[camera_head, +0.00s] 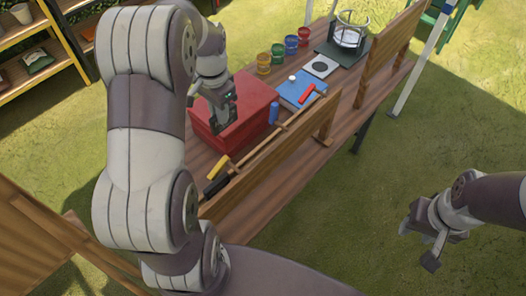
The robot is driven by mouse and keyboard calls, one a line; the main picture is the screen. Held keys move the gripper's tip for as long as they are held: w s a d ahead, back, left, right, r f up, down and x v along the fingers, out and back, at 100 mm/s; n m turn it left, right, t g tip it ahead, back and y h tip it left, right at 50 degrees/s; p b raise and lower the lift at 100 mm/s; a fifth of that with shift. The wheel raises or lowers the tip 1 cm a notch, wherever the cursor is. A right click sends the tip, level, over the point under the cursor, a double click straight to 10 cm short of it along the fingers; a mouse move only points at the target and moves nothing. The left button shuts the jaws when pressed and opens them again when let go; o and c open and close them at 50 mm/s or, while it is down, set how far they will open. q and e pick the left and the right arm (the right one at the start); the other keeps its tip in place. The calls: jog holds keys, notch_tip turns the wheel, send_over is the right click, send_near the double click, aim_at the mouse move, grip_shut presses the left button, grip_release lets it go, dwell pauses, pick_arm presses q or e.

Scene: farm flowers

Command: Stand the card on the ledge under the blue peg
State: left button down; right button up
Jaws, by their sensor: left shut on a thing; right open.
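My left gripper (226,122) is over the red box (250,103) on the wooden table. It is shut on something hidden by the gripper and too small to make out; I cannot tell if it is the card. No card shows clearly elsewhere. A wooden board with a thin ledge (270,139) runs along the table's near side. A small blue cylinder (274,113), perhaps the blue peg, is near the ledge, with a yellow piece (217,167) to its left and a red one (307,92) to its right. My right gripper (420,246) is open and empty, over grass.
A blue book-like block (295,88), a white plate with a dark disc (320,66), several coloured pots (278,51) and a glass vessel on a stand (349,34) are on the table. A wooden shelf (40,60) stands at upper left.

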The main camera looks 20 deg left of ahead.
pick_arm(q)
jog(key=w+d+r+m+p, duration=0.1)
jog(key=w+d+r+p, duration=0.4)
jog(key=d, duration=0.4)
jog(key=shift+n, duration=0.5)
notch_tip(320, 180, down, 18)
jog(key=b, duration=0.5)
jog(key=shift+w+d, duration=0.1)
jog(key=shift+w, duration=0.2)
jog(key=shift+f+b, duration=0.15)
jog(key=shift+b, duration=0.25)
jog(key=c, duration=1.3)
grip_release()
jog(key=shift+o, duration=1)
pick_arm(e)
jog(key=shift+s+f, duration=0.1)
jog(key=shift+f, duration=0.8)
